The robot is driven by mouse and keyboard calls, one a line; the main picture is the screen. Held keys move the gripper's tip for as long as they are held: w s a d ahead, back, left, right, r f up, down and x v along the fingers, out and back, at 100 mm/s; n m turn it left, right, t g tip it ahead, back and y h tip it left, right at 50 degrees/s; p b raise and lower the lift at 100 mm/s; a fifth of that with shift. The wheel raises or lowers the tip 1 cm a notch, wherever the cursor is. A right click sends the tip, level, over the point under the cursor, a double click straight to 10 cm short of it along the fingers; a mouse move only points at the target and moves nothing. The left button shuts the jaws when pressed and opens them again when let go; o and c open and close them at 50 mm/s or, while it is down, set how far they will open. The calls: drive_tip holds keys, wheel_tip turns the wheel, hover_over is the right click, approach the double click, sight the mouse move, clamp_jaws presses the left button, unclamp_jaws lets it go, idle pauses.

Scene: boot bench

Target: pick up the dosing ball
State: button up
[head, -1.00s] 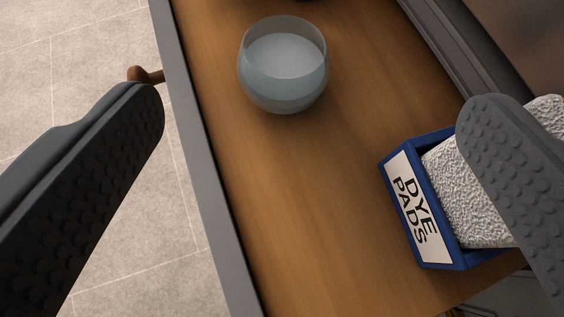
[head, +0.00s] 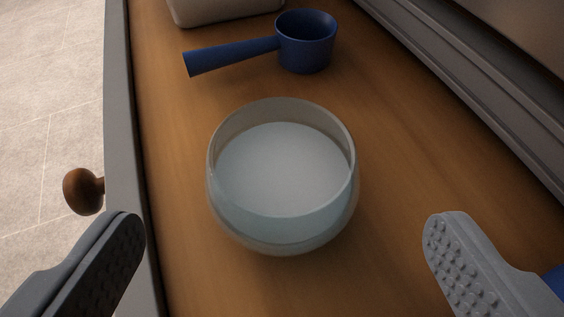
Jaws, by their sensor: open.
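The dosing ball (head: 283,222) is a round, translucent cup with an open top and pale bluish liquid inside. It stands upright on the wooden bench top (head: 190,130), in the middle of the head view. My gripper (head: 283,240) is wide open. Its left finger is at the lower left and its right finger at the lower right, with the ball between and a little beyond the tips. Neither finger appears to touch the ball.
A blue scoop (head: 306,45) lies behind the ball, its handle pointing left. A pale container (head: 225,8) is at the top edge. A grey rim (head: 122,130) with a brown knob (head: 82,191) borders the left, and a dark grey rail (head: 470,100) the right. A blue bit shows at lower right.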

sight(281, 131)
drive_tip(key=b+x, duration=0.1)
drive_tip(key=x, duration=0.4)
drive_tip(key=shift+w+r, duration=0.1)
drive_tip(key=shift+w, duration=0.05)
drive_tip(key=c, duration=1.1)
